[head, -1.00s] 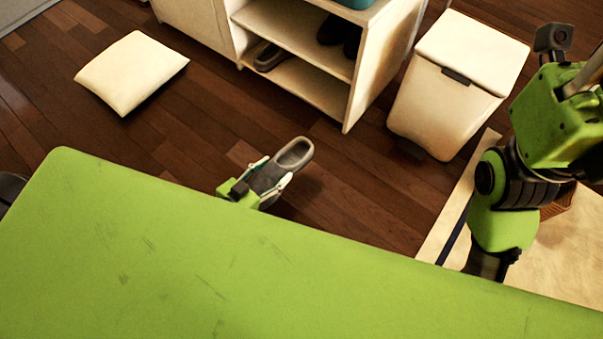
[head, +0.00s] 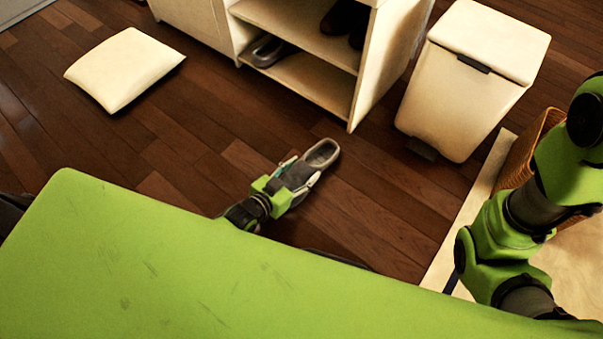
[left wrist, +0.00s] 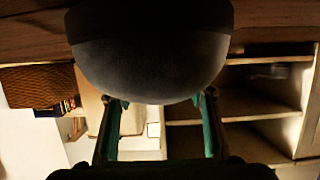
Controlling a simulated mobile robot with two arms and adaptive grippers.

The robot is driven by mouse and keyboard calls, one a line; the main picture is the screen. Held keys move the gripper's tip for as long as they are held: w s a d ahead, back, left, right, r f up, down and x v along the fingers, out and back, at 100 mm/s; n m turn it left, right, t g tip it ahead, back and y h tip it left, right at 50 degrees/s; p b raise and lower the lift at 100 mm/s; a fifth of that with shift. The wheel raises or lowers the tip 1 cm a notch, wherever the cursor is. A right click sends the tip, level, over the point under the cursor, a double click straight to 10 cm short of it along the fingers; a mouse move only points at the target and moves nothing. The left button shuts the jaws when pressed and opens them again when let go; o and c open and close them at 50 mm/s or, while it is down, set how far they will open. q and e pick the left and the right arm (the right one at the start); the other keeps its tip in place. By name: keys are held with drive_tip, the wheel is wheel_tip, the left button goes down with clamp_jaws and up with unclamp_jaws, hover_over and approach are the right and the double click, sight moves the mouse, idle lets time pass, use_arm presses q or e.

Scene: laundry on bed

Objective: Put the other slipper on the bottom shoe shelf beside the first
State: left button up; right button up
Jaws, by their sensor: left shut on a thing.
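A grey slipper (head: 319,155) is held in my left gripper (head: 297,175), which is shut on it over the floor in front of the shoe shelf. In the left wrist view the slipper (left wrist: 150,60) fills the top middle, between the two fingers (left wrist: 160,115). The first slipper (head: 266,51) lies on the bottom shelf (head: 315,84) of the shoe cabinet, near its left side. The bottom shelf is bare to the right of it. My right arm shows at the right edge; its gripper is out of view.
Dark shoes (head: 345,22) stand on the shelf above. A white bin (head: 465,85) stands right of the cabinet, and a wicker basket (head: 527,150) is farther right. A white cushion (head: 125,69) lies on the floor at left. The floor before the cabinet is clear.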

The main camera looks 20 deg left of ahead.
use_arm(q)
drive_tip(key=shift+f, duration=0.1)
drive_tip(key=o, duration=1.2)
drive_tip(key=shift+f, duration=0.1)
